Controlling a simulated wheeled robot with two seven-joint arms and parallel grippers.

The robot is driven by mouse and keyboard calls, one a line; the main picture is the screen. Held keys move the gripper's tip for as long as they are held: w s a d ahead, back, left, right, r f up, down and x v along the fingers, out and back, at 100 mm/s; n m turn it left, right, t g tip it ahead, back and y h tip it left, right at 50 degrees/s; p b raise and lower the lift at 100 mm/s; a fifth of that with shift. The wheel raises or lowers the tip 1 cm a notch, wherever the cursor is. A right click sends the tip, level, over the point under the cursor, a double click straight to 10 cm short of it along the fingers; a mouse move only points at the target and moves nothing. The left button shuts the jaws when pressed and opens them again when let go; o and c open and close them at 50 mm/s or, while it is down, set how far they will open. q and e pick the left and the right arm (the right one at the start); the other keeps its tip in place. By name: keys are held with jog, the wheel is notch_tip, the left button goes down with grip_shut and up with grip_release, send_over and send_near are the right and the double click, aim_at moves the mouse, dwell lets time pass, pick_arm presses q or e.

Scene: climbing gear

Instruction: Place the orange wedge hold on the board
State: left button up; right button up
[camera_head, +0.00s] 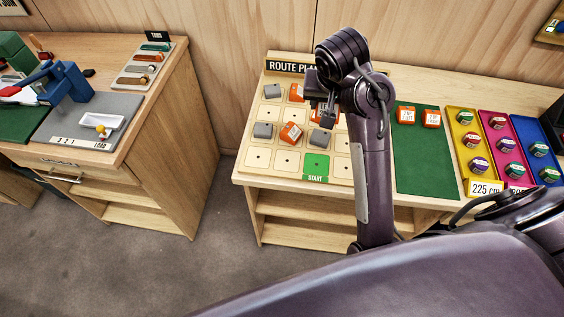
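The route plan board (341,171) is a pale grid on the middle table, with a green START cell (316,165). Orange holds sit on it at the upper middle (296,92) and left of centre (291,133). Another orange hold (316,115) shows partly beneath my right gripper (323,112), which points down over the board. The arm and gripper hide the board's right part. I cannot tell whether the fingers grip that hold. Two more orange holds, left (406,115) and right (431,118), lie on the green mat (425,165). My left gripper is not in view.
Grey holds (263,130) also sit on the board. Yellow (466,163), magenta (489,119) and blue trays of round colored pieces stand at the right. A separate bench (160,95) with a blue press (66,82) stands left, with a floor gap between.

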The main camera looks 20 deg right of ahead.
notch_tip(320, 180, down, 5)
send_over(317, 159)
jog(key=s, duration=0.1)
jog(key=f, duration=0.7)
jog(key=f+b, duration=0.1)
jog(key=f, duration=0.3)
jog(key=shift+s+a, duration=0.15)
jog(key=shift+a, duration=0.15)
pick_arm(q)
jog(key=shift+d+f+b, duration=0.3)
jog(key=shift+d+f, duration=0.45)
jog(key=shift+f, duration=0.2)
pick_arm(e)
jog(key=shift+f, duration=2.1)
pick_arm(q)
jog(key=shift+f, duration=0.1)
pick_arm(e)
jog(key=shift+f, duration=0.1)
jog(key=o, duration=1)
jog(key=shift+c, duration=0.2)
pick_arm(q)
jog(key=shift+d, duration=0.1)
pick_arm(e)
jog(key=shift+r, duration=0.3)
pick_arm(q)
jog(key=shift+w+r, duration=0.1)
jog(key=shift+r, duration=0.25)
pick_arm(e)
jog(key=v, duration=1.2)
